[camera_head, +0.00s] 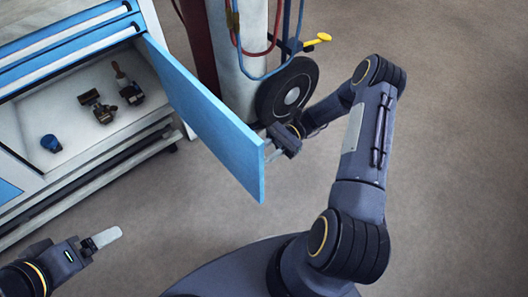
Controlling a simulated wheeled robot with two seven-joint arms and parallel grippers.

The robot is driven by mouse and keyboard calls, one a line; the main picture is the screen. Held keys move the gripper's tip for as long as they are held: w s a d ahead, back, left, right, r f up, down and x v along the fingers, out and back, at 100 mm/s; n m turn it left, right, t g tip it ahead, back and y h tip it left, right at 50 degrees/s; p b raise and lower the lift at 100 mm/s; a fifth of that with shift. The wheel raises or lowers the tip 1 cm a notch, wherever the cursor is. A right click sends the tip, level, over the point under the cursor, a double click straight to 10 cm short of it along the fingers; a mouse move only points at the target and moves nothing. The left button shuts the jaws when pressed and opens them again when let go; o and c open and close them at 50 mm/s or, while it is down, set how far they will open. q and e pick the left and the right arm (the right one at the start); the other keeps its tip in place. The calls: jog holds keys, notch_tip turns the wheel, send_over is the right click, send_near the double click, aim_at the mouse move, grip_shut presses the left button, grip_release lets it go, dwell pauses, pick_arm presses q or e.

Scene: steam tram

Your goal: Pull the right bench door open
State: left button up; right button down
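The right bench door (205,115) is a blue panel, swung wide out from the white and blue bench (75,187). Its hinged side is by the bench's right post, and its free edge points towards me. My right gripper (271,155) is at the far face of the door near the free edge. Its fingers and any handle there are partly hidden, so I cannot tell whether it grips. My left gripper (107,237) is low at the left, in front of the bench and away from the door. Its pale fingers overlap in view, and it looks empty.
The open compartment holds a blue cap-like item (51,143) and several dark tools (104,108). Blue drawers (70,45) are above. Behind the door stand a gas cylinder (240,65) with hoses and a black wheel (288,90). The floor (450,160) at the right is clear.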

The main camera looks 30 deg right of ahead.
jog(key=shift+d, duration=0.2)
jog(key=c, duration=1.1)
grip_release()
jog(key=shift+w+d, duration=0.1)
jog(key=v, duration=0.7)
jog(key=shift+d+p, duration=0.3)
jog(key=shift+p, duration=0.15)
jog(key=shift+w+r, duration=0.1)
jog(key=shift+r, duration=0.05)
